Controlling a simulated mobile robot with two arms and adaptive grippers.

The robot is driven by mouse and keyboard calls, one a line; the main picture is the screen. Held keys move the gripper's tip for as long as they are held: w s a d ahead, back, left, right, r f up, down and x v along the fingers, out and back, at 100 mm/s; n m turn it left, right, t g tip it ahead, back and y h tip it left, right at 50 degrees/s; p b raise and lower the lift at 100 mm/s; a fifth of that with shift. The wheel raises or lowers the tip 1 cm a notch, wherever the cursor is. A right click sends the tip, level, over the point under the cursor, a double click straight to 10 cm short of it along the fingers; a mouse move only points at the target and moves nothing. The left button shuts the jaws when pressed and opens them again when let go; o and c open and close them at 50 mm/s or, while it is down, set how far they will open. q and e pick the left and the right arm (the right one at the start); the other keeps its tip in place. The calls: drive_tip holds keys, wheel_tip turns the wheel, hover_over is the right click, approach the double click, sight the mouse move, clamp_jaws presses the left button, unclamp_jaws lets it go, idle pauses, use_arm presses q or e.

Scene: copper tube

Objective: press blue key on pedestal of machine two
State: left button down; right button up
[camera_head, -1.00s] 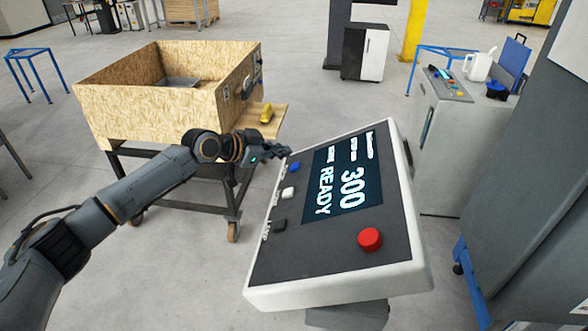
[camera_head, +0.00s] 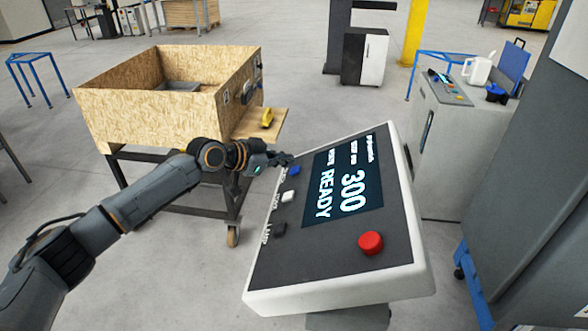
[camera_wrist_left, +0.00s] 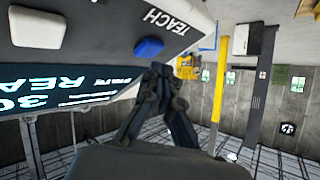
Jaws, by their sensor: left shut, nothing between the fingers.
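The blue key (camera_head: 295,170) is at the far left edge of the tilted panel on the pedestal (camera_head: 262,280). A white key (camera_head: 288,197) and a dark key (camera_head: 279,229) lie in line below it. My left gripper (camera_head: 288,158) is shut and empty, its fingertips just above and beside the blue key in the head view. In the left wrist view the blue key (camera_wrist_left: 149,47) sits by the word TEACH, and the shut fingertips (camera_wrist_left: 160,70) are close to it. I cannot tell whether they touch. My right gripper is not in view.
The panel's screen (camera_head: 345,185) reads 300 and READY. A red button (camera_head: 370,243) is at its lower right. A wooden crate (camera_head: 150,118) on a wheeled stand is behind my left arm.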

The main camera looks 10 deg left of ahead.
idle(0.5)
use_arm(q)
drive_tip(key=shift+d+f, duration=0.25)
drive_tip(key=shift+f, duration=0.1)
drive_tip(key=shift+d+f+b, duration=0.25)
drive_tip(key=shift+f+b, duration=0.25)
idle(0.8)
drive_tip(key=shift+r, duration=0.1)
drive_tip(key=shift+a+r, duration=0.45)
drive_tip(key=shift+r, duration=0.3)
drive_tip(key=r, duration=0.1)
drive_tip(key=a+r+p, duration=0.1)
drive_tip(key=r, duration=0.1)
drive_tip(key=a+r+p, duration=0.1)
drive_tip(key=shift+a+r, duration=0.2)
drive_tip(key=shift+a, duration=0.05)
